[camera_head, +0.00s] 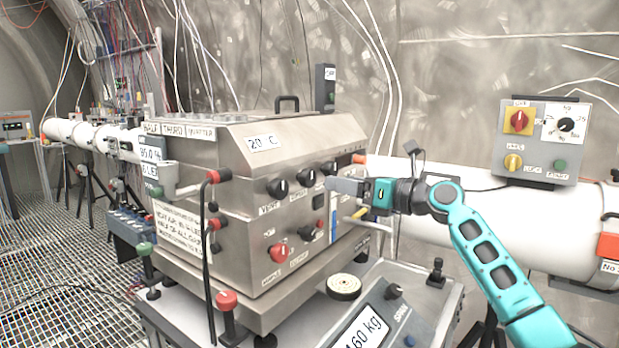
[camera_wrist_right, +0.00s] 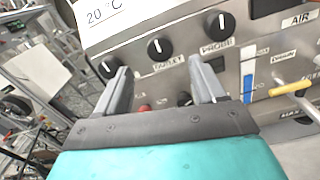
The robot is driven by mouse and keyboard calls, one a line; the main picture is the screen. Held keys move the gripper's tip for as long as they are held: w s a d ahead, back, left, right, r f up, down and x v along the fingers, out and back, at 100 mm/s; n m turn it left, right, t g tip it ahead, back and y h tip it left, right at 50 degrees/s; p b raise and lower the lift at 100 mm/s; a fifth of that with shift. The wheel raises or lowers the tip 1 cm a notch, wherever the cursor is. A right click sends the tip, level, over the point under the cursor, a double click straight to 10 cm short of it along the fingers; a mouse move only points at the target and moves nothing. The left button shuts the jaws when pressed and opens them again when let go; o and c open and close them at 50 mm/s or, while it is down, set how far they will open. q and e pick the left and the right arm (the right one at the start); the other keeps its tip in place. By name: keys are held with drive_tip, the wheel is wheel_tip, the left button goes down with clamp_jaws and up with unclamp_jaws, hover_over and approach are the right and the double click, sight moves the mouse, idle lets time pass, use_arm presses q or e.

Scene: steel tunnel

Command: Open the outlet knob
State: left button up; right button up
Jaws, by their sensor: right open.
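A steel box (camera_head: 235,190) carries an upper row of black knobs. In the right wrist view, these include the target knob (camera_wrist_right: 158,47) and the probe knob (camera_wrist_right: 218,25). Below them are a red knob (camera_head: 277,252) and a black knob (camera_head: 306,233) with small labels. I cannot read which one is the outlet. In the right wrist view, the lower red knob (camera_wrist_right: 145,108) and black knob (camera_wrist_right: 184,99) show partly between my fingers. My right gripper (camera_head: 345,186) is open and empty in front of the panel; its spread fingers also show in the wrist view (camera_wrist_right: 160,68). My left gripper is out of view.
A yellow-handled valve (camera_wrist_right: 290,89) and a blue strip gauge (camera_wrist_right: 249,82) are right of the knobs. A scale (camera_head: 370,325) and a round pad (camera_head: 344,287) lie in front of the box. A white pipe (camera_head: 480,220) runs behind my right arm.

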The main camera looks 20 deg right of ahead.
sight(312, 178)
drive_tip(key=x, duration=0.8)
drive_tip(key=shift+w+a, duration=0.1)
drive_tip(key=shift+a, duration=0.05)
drive_tip(key=shift+w+a, duration=0.2)
drive_tip(key=shift+w, duration=0.05)
drive_tip(key=shift+c, duration=0.3)
drive_tip(key=c, duration=0.9)
drive_tip(key=shift+c, duration=0.2)
